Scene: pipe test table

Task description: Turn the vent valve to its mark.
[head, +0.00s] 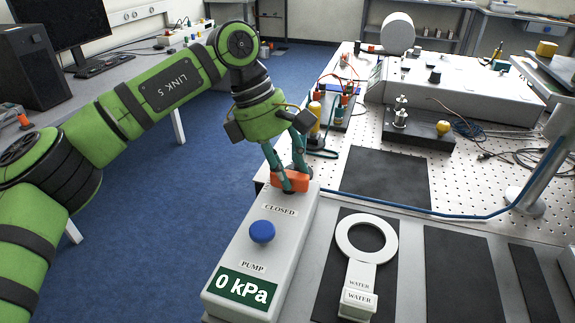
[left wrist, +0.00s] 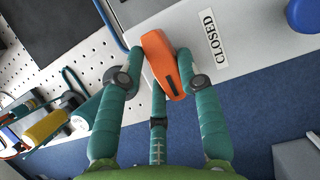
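The vent valve's orange handle (head: 291,181) is at the far end of the grey pump box (head: 238,236). In the left wrist view the handle (left wrist: 158,58) lies slanted, with a dark line near its lower end. A CLOSED label (head: 280,209) is on the box beside the valve; it also shows in the left wrist view (left wrist: 213,38). No other valve mark shows. My left gripper (head: 290,172) is over the handle, its teal fingers around it and seemingly closed on its sides. The fingertip contact is partly hidden. My right gripper is out of view.
The box carries a blue knob (head: 262,232), a PUMP label and a display (head: 241,287) reading 0 kPa. A white ring stand (head: 366,240) labelled WATER is to the right.

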